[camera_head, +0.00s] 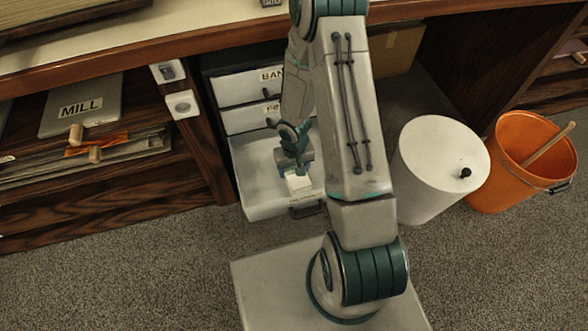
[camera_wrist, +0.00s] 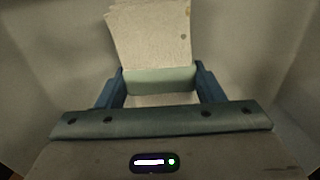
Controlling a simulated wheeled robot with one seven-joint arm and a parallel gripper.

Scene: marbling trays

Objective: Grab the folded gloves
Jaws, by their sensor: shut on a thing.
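My gripper (camera_head: 293,165) reaches down into an open white drawer (camera_head: 262,190) under the counter. In the wrist view its two blue fingers (camera_wrist: 159,76) close on the sides of a pale green folded bundle, which looks like the folded gloves (camera_wrist: 160,82). The bundle lies across between the fingers. Its underside is hidden, and in the head view I cannot make it out clearly behind the gripper.
A cream stack of sheets (camera_wrist: 152,35) lies in the drawer just beyond the fingers. Drawer walls rise on both sides. Labelled drawers (camera_head: 246,86) sit above. A white lidded bin (camera_head: 430,185) and an orange bucket (camera_head: 505,180) stand at right.

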